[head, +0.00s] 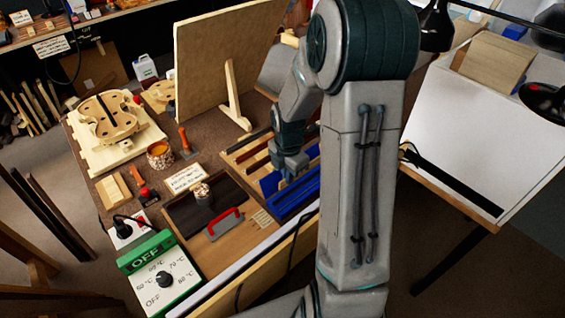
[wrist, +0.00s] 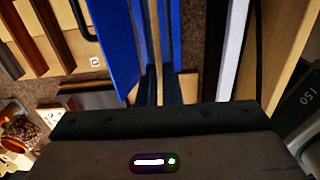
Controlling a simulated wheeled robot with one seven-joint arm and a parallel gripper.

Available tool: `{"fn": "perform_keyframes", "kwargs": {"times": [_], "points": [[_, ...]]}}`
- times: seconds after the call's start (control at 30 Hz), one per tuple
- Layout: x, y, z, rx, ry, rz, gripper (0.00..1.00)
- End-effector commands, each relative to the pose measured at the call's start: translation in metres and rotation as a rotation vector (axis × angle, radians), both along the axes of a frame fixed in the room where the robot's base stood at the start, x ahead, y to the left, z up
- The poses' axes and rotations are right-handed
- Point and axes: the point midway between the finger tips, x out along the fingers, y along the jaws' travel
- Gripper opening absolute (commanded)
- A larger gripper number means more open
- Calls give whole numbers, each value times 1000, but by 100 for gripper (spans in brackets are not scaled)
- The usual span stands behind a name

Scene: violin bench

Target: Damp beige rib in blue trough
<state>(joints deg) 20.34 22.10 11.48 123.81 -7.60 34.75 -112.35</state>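The blue trough (head: 297,197) lies on the bench in front of my arm. In the wrist view its blue walls (wrist: 115,40) run away from my gripper. The beige rib (wrist: 157,45) is a thin upright strip between the blue walls. My gripper (wrist: 160,88) is over the trough, its two dark fingers close together on either side of the rib's near end, seemingly shut on it. In the head view my gripper (head: 290,172) is at the trough, and its fingertips and the rib are hidden. I cannot tell whether the rib touches the trough floor.
A rack with dark and reddish strips (head: 250,150) lies behind the trough. A wooden tray with a red-handled tool (head: 224,224) is at its left. A heater control box (head: 160,278) with an OFF sign stands front left. A wooden board (head: 225,60) stands behind.

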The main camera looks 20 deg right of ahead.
Motion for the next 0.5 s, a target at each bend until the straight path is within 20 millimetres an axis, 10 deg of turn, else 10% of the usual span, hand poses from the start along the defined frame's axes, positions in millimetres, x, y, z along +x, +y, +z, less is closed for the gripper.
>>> {"fn": "perform_keyframes", "kwargs": {"times": [0.5], "points": [[0, 0, -30, 0, -1, 20, 0]]}}
